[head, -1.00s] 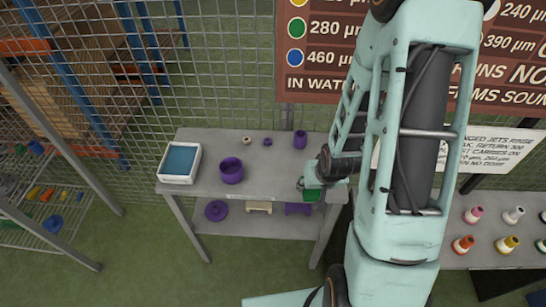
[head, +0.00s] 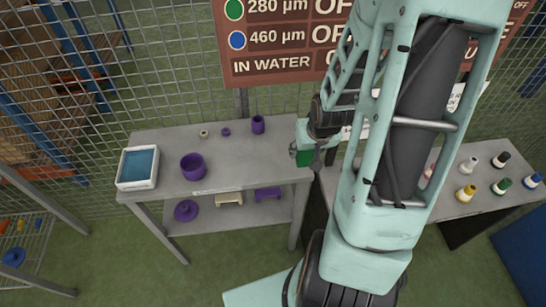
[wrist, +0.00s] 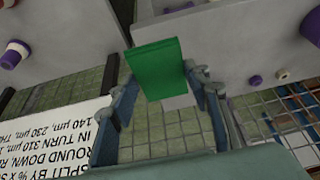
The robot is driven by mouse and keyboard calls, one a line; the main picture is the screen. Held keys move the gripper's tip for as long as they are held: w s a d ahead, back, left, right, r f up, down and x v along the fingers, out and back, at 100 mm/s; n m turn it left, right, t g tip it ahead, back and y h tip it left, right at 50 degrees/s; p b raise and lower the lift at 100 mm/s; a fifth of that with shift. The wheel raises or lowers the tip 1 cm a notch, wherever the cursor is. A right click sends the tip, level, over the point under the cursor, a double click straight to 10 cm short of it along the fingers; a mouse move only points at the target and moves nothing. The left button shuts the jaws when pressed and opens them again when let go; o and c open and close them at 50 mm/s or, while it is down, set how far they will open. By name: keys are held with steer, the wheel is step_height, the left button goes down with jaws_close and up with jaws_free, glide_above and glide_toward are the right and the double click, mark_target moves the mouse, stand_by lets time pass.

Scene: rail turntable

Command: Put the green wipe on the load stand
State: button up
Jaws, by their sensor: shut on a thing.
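The green wipe (head: 304,157) is a flat green block in my gripper, at the right end of the grey table (head: 160,143) in the head view. In the wrist view the green wipe (wrist: 157,66) sits between the two fingers of my gripper (wrist: 160,85), which is shut on it. It appears held above the surface, with the gap between the tables beneath it. My arm hides part of the right side in the head view. I cannot tell which thing is the load stand.
A white tray with blue inside (head: 138,168) and a purple bowl (head: 193,166) stand on the left table. Small purple pieces (head: 258,124) stand farther back. The right table (head: 455,207) holds several coloured nozzles. A mesh fence (head: 185,60) runs behind.

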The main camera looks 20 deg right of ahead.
steer(key=w+f+b, duration=0.1)
steer(key=w+a+f+b, duration=0.1)
steer(key=w+b, duration=0.1)
steer(key=w+a+f+b, duration=0.1)
steer(key=w, duration=0.1)
steer(key=shift+b, duration=0.3)
steer(key=b, duration=0.6)
glide_toward(280, 157)
steer(key=shift+w+d+f, duration=0.35)
steer(key=shift+w+f, duration=0.4)
steer(key=shift+f, duration=0.1)
steer(key=shift+w+f, duration=0.15)
steer(key=shift+f, duration=0.1)
steer(key=f+b, duration=0.3)
steer(key=shift+w+a+f, duration=0.15)
steer(key=shift+w, duration=0.05)
steer(key=shift+f, duration=0.1)
steer(key=shift+f+b, duration=0.15)
steer(key=shift+b, duration=0.2)
steer(key=o, duration=1)
steer(key=shift+o, duration=0.2)
steer(key=shift+r, duration=0.25)
